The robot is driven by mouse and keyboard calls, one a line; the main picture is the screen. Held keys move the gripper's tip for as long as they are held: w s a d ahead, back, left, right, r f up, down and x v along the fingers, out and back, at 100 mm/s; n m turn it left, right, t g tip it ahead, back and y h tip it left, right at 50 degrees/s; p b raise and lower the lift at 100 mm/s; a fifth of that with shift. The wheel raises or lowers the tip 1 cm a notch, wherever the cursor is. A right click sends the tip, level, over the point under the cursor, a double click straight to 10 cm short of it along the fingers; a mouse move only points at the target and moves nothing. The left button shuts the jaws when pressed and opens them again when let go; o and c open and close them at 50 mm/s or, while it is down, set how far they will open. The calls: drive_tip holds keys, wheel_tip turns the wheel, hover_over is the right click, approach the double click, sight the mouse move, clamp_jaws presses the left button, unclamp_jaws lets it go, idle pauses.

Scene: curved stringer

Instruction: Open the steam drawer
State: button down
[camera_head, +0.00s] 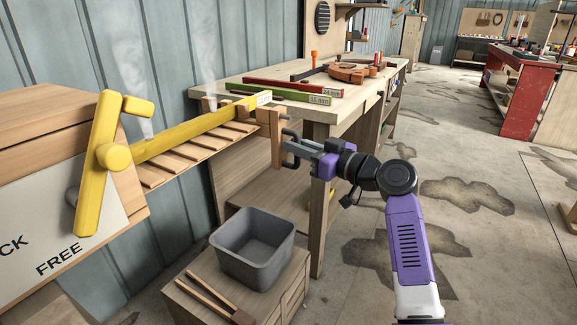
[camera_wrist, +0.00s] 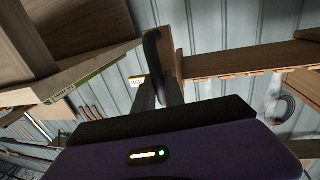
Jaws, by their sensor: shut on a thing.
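The steam drawer (camera_head: 205,142) is a slatted wooden rack reaching out to the right from the wooden steam box (camera_head: 60,110) at the left. Its slatted body also shows in the wrist view (camera_wrist: 245,60). A yellow strip (camera_head: 195,128) with a white tag lies along it. At its right end is an upright wooden front (camera_head: 276,138) with a dark handle (camera_head: 289,148). In the wrist view the handle (camera_wrist: 154,55) runs between my fingers. My gripper (camera_head: 296,150) is shut on this handle; the exact finger contact is partly hidden. A yellow lever (camera_head: 100,165) stands turned on the box front.
A workbench (camera_head: 345,112) with green (camera_head: 290,95) and red strips (camera_head: 290,86) stands close behind the drawer's end. Below are a grey bin (camera_head: 252,245) and wooden tongs (camera_head: 220,298) on a low cabinet. Steam rises near the box. Floor on the right is open.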

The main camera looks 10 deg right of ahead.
drive_tip(key=shift+w+d, duration=0.25)
drive_tip(key=shift+w, duration=0.05)
drive_tip(key=c, duration=1.4)
unclamp_jaws()
drive_tip(key=p+v, duration=0.1)
drive_tip(key=v, duration=0.6)
drive_tip(key=shift+s+d, duration=0.25)
drive_tip(key=shift+s, duration=0.05)
